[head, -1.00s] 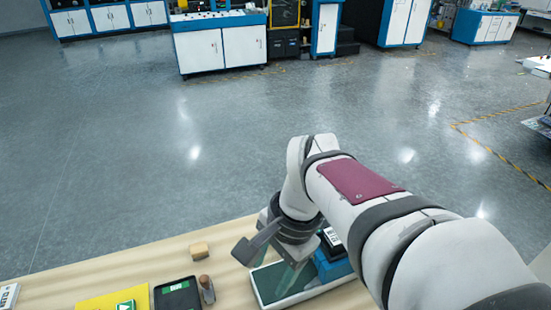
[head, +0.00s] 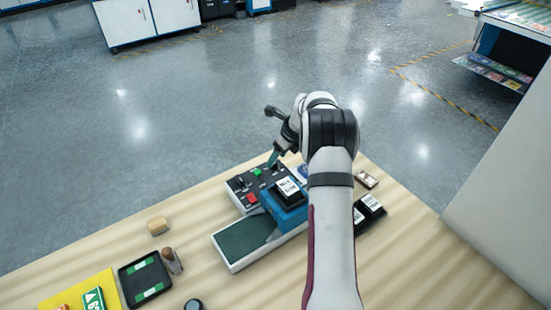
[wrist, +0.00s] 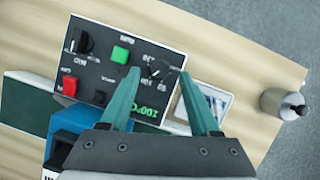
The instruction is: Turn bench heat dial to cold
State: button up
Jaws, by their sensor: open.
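The black control panel (wrist: 92,62) of the laminating bench fills the upper left of the wrist view; it also shows in the head view (head: 264,186). A small black dial (wrist: 158,69) with a pale pointer mark sits near its right edge, close to a green readout (wrist: 147,111) that appears upside down as about 100°C. My gripper (wrist: 159,74) is open, its teal fingertips on either side of this dial; I cannot tell if they touch it. A larger black knob (wrist: 77,40) is at the panel's other end. The panel lettering is too small to read.
A green button (wrist: 121,54), a red button (wrist: 70,86) and a black button (wrist: 101,96) share the panel. A blue block (head: 288,206) with a white label stands beside it. A metal cylinder (wrist: 284,103) is to the right.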

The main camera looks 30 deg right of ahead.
jog(key=shift+x, duration=0.95)
grip_shut()
